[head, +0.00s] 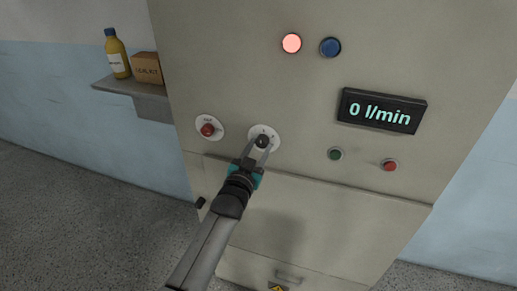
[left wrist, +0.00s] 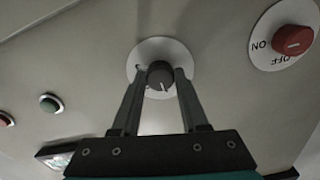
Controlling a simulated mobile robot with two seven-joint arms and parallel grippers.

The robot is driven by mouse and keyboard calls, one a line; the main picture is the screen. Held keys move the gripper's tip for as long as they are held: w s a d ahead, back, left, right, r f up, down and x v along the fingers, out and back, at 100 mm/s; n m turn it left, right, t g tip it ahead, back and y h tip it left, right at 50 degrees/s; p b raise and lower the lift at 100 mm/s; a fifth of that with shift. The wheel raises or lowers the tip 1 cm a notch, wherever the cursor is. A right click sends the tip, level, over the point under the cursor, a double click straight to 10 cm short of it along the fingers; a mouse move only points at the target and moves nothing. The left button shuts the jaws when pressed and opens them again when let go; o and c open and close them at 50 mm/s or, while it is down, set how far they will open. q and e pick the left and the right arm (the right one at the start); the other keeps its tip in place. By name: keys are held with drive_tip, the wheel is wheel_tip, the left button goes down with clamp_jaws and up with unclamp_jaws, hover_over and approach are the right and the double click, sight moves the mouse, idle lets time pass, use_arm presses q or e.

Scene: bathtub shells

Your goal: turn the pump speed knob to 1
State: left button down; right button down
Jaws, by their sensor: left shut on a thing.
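The pump speed knob (head: 262,141) is a small dark knob on a white round dial plate (head: 273,131) on the cabinet front. It also shows in the left wrist view (left wrist: 160,77), with a light pointer line on its face. My left gripper (head: 258,147) has its two fingers on either side of the knob and is shut on it. In the left wrist view the fingers (left wrist: 158,88) reach up to the knob's sides. The dial's numbers are too small or covered to read surely. The display (head: 382,111) reads 0 l/min. My right gripper is not in view.
A red ON/OFF switch (head: 208,130) sits left of the dial. A lit red lamp (head: 291,43) and a blue button (head: 330,47) are above. A green button (head: 335,154) and a red button (head: 389,165) are at right. A shelf (head: 128,87) holds a bottle (head: 117,55) and a box (head: 146,67).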

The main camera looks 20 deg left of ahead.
use_arm(q)
drive_tip(key=shift+c, duration=2.1)
unclamp_jaws()
drive_tip(key=shift+s, duration=0.1)
drive_tip(key=s, duration=1.5)
drive_tip(key=shift+a+b, duration=0.3)
drive_tip(key=s+d+f+g+b, duration=0.1)
drive_tip(key=s+f+g+b, duration=0.25)
drive_tip(key=f, duration=0.95)
drive_tip(key=s+f+g+b, duration=0.2)
drive_tip(key=s+f+b, duration=0.15)
drive_tip(key=f, duration=1.05)
drive_tip(key=s+d+f+g+b, duration=0.1)
drive_tip(key=s+f+g+b, duration=0.25)
drive_tip(key=f, duration=0.95)
drive_tip(key=s+a+f+g+b, duration=0.1)
drive_tip(key=s+f+g+b, duration=0.3)
drive_tip(key=s+f, duration=0.8)
drive_tip(key=s+a+f+g+b, duration=0.2)
drive_tip(key=s+f+g+b, duration=0.2)
drive_tip(key=s+f, duration=0.8)
drive_tip(key=s, duration=0.5)
drive_tip(key=shift+a+f+y, duration=0.2)
drive_tip(key=shift+f+y, duration=0.1)
drive_tip(key=shift+f, duration=0.1)
